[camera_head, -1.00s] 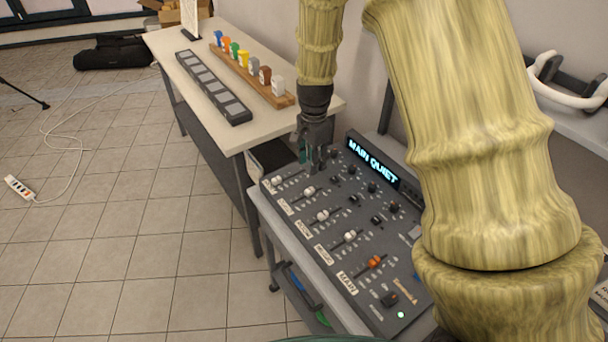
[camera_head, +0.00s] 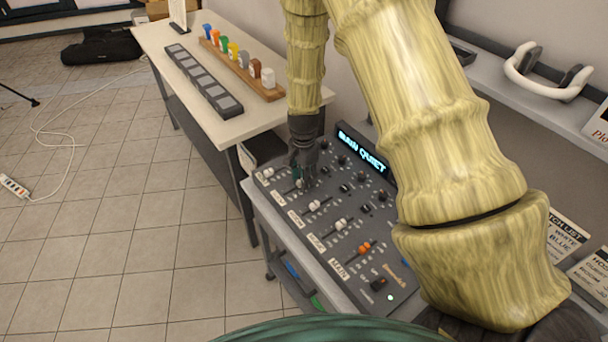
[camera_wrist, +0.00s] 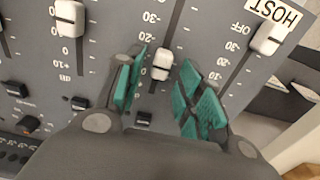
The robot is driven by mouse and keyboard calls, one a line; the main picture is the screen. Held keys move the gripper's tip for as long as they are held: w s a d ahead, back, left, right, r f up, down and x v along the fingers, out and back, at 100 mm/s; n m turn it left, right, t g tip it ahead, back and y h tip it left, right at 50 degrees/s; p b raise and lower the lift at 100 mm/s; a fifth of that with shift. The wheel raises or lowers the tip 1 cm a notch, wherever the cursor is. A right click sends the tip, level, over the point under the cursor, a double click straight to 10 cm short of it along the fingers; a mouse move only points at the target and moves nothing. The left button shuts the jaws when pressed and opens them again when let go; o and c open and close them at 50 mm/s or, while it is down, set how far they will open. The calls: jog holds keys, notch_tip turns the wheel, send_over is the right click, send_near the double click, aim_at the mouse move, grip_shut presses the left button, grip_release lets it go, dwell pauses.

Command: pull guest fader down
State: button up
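The grey mixer (camera_head: 350,285) has a row of labelled faders. The guest fader (camera_wrist: 160,65) has a white cap and sits partway along its slot, second from the far end; it also shows in the head view (camera_head: 299,183), partly covered by the fingers. My gripper (camera_wrist: 162,82) is open, with one green-padded finger on each side of the guest cap. Narrow gaps seem to show between pads and cap; contact is hard to judge. In the head view my gripper (camera_head: 302,176) is low over the panel.
The white host fader cap (camera_wrist: 268,38) stands right of the fingers in the wrist view, beside its HOST label. The room fader cap (camera_wrist: 69,18) is on the left. The orange main fader (camera_head: 364,248) is nearer. A lit display (camera_head: 362,152) stands along the mixer's back.

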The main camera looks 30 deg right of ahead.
aim_at(286, 193)
jog(key=shift+f, duration=0.2)
jog(key=shift+s, duration=0.1)
grip_shut()
jog(key=a, duration=0.4)
jog(key=s+a, duration=0.1)
jog(key=a, duration=0.1)
jog(key=shift+a, duration=0.15)
grip_release()
jog(key=shift+w+a, duration=0.1)
jog(key=shift+a, duration=0.05)
